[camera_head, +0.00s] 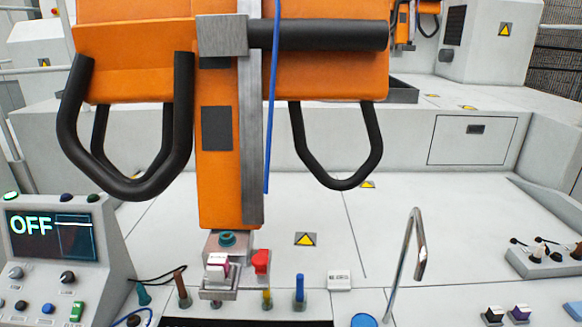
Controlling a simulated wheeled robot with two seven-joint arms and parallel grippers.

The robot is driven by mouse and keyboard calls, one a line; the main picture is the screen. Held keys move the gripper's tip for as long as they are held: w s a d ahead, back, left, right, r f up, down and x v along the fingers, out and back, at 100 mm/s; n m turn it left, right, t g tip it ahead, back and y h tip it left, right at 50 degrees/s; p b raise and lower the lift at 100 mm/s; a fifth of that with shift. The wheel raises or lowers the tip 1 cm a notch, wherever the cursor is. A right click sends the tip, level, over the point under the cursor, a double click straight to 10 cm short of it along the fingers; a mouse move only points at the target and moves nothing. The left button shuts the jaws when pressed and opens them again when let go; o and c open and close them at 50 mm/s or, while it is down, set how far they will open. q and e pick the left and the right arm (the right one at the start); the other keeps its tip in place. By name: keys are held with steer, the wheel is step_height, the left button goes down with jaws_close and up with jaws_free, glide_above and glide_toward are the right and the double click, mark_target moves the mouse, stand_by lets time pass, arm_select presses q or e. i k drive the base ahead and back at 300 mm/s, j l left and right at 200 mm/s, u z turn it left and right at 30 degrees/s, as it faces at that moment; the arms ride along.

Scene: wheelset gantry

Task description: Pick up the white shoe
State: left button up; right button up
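No piece is clearly recognisable as a white shoe. A small white block with a dark pinkish side (217,265) sits on a grey metal bracket (217,294) at the lower centre, below the orange column. A small dark piece with a pale top (493,314) lies at the lower right, beside a dark piece with a purple top (520,314). A flat white box with markings (340,281) lies right of the centre. Which of these is the shoe I cannot tell. Neither of my grippers is in view.
An orange gantry (226,165) with black looped handles hangs over the pale deck. A red piece (261,262), a blue peg (300,288) and a bent metal rod (406,257) stand nearby. A control panel reading OFF (62,236) is at left. The deck right of centre is mostly clear.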

mark_target(215, 279)
steer(key=k+j+u, duration=0.1)
steer(key=u, duration=0.3)
steer(key=j+u, duration=0.25)
steer(key=u, duration=0.2)
steer(key=k+j+u, duration=0.1)
steer(key=j+u, duration=0.15)
steer(key=u, duration=0.15)
steer(key=j+z, duration=0.35)
steer(key=j, duration=0.25)
steer(key=j+z, duration=0.8)
steer(key=z, duration=0.2)
